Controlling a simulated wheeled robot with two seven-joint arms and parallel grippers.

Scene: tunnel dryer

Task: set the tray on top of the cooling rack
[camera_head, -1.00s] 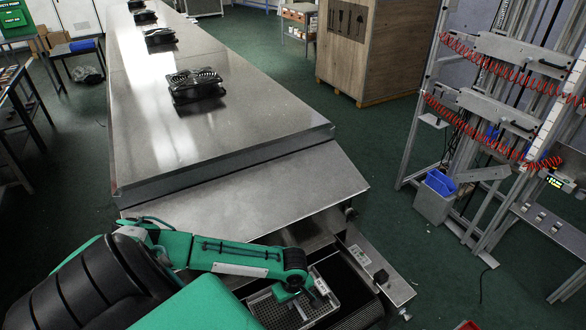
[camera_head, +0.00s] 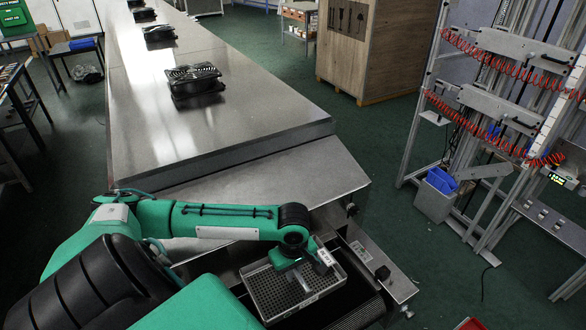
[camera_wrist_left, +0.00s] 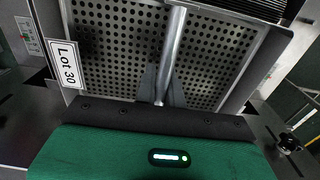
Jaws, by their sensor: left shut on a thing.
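The tray (camera_head: 265,292) is a shallow grey perforated metal tray with a bar across its middle. It is in front of the dryer's end, over a dark ribbed surface; I cannot tell how high above it. My left gripper (camera_head: 304,282) reaches down into the tray and is shut on its bar. In the left wrist view the two dark fingers (camera_wrist_left: 162,88) close around the bar, and the perforated tray floor (camera_wrist_left: 115,45) fills the top. A white "Lot 30" label (camera_wrist_left: 67,63) is at the tray's left side. I cannot make out a cooling rack. My right gripper is not seen.
The long metal tunnel dryer (camera_head: 220,120) runs away from me, with several black fans (camera_head: 195,80) on top. A narrow metal side panel (camera_head: 375,262) with a knob lies right of the tray. A metal frame with red coiled hoses (camera_head: 490,105) stands at right. Green floor between is open.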

